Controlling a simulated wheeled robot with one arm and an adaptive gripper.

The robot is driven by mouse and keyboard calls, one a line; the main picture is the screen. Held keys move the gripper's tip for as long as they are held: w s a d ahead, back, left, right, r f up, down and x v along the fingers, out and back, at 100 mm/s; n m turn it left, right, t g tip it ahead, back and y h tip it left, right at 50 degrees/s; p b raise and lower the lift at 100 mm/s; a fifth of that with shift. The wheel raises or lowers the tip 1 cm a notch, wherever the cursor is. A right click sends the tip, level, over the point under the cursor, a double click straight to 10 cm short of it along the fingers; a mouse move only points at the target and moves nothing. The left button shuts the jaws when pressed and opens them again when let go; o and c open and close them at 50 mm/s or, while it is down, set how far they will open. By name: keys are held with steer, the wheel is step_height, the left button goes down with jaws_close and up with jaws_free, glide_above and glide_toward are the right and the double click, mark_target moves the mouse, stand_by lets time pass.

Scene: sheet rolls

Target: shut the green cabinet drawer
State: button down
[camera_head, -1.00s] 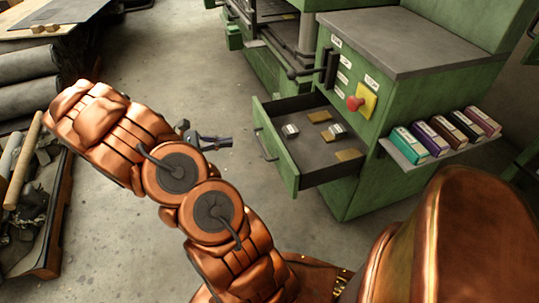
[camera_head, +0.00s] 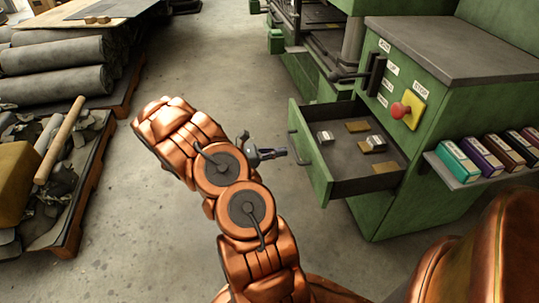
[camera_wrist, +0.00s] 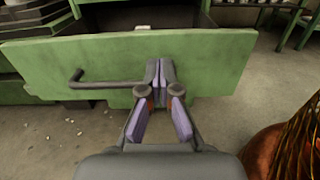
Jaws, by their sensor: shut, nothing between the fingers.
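The green cabinet (camera_head: 430,180) stands at the right in the head view. Its drawer (camera_head: 345,185) is pulled out and holds small white boxes and brown pieces. The green drawer front (camera_head: 317,172) has a dark bar handle (camera_head: 300,150). In the wrist view the drawer front (camera_wrist: 215,62) spans the picture, with the handle (camera_wrist: 110,84) left of the fingers. My gripper (camera_head: 280,153) is shut and empty, left of the drawer front. In the wrist view my gripper (camera_wrist: 160,75) points at the front's middle; I cannot tell whether it touches.
A red button on a yellow plate (camera_head: 420,98) is on the cabinet's face. A side shelf (camera_head: 450,168) holds several coloured boxes. Rolled sheets (camera_head: 55,75) and a pallet of scraps (camera_head: 75,225) are at the left. The floor (camera_head: 200,80) between is clear.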

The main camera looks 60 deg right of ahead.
mark_target(311, 147)
steer(key=b+x, duration=0.1)
steer(key=x, duration=0.5)
steer(key=shift+s+d+b, duration=0.15)
steer(key=shift+s+b, duration=0.1)
steer(key=shift+b, duration=0.1)
steer(key=shift+s+d, duration=0.45)
